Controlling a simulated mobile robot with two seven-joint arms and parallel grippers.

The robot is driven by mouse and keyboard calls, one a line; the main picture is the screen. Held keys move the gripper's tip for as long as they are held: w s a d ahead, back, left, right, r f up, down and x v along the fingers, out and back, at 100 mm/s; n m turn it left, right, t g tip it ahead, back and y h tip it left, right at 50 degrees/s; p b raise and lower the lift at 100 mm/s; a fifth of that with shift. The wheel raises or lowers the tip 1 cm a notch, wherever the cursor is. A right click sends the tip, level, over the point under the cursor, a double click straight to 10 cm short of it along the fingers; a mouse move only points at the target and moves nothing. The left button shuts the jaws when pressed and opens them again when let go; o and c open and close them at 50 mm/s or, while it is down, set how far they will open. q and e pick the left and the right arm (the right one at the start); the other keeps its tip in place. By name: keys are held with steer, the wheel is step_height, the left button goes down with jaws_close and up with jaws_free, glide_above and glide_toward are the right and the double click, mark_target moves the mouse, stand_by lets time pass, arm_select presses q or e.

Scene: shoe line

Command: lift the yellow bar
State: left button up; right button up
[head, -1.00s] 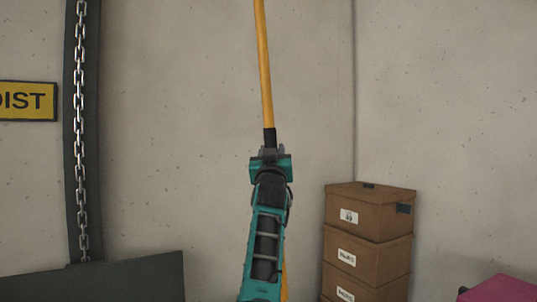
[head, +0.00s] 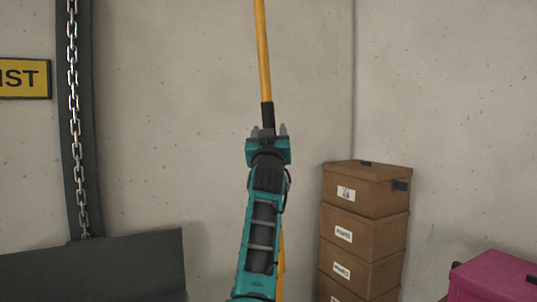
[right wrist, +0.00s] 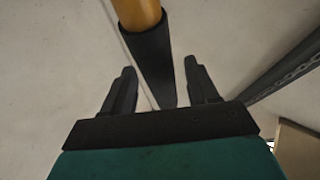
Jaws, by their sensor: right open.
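The yellow bar (head: 264,55) hangs down from above the top edge in the head view, with a black sleeve (head: 267,115) on its lower part. My right gripper (head: 269,130) is teal and black, and its fingers point up at the sleeve. In the right wrist view the bar (right wrist: 138,14) and its black sleeve (right wrist: 154,65) show between the two spread fingers of the gripper (right wrist: 159,68). The jaws are open, with a gap on both sides of the sleeve. A yellow strip (head: 281,268) shows behind my arm lower down. My left gripper is out of view.
A stack of brown boxes (head: 365,227) stands at the right, with a pink object (head: 497,277) beyond it. At the left are a hanging chain (head: 76,135) on a dark post, a yellow sign (head: 22,78) and a dark panel (head: 95,270). Bare wall lies behind.

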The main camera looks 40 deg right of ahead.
steer(key=b+v, duration=0.1)
steer(key=v, duration=0.8)
steer(key=shift+s+a+b, duration=0.2)
steer(key=shift+s+b, duration=0.1)
steer(key=shift+b, duration=0.05)
steer(key=shift+f, duration=0.15)
